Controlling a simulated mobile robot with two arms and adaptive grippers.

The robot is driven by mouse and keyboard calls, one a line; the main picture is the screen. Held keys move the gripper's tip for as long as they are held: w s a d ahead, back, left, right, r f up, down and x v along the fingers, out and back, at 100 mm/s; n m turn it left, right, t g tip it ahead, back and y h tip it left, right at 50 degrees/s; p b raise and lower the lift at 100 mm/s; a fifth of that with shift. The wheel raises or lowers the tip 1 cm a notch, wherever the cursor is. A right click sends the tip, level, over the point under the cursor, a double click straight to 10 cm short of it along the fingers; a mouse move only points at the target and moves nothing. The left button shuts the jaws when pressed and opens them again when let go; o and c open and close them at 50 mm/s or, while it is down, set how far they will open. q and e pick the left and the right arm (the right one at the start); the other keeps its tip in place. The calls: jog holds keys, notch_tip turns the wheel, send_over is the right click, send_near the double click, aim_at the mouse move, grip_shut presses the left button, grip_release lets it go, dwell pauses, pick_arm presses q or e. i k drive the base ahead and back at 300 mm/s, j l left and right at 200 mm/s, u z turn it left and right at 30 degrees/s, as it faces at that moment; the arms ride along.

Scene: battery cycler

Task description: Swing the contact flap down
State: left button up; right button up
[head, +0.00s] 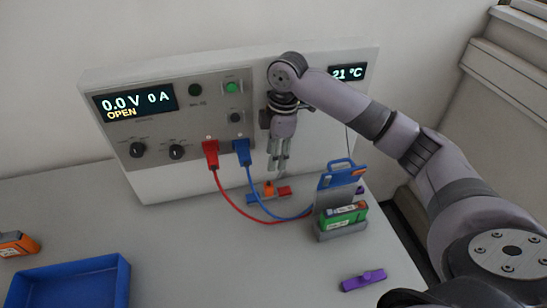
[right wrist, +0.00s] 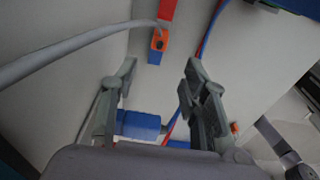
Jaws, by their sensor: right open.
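The contact flap (head: 338,178) is a blue-edged plate with a blue loop handle on top. It stands raised behind a grey cradle (head: 342,234) that holds a green battery (head: 343,215). My right gripper (head: 279,168) points down in front of the cycler panel, left of the flap and apart from it. In the right wrist view its two fingers (right wrist: 158,85) are spread with nothing held between them. A blue part at that view's top right corner (right wrist: 290,5) is cut off, and I cannot tell whether it is the flap. My left gripper is not in view.
The cycler (head: 190,115) reads 0.0 V, 0 A, OPEN. Red (head: 211,152) and blue (head: 242,151) plugs trail cables toward the cradle. A red-blue piece with an orange block (head: 269,188) lies below the gripper. A purple piece (head: 363,280) and blue tray (head: 72,282) are nearer.

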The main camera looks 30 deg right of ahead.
aim_at(333, 179)
jog(key=k, duration=2)
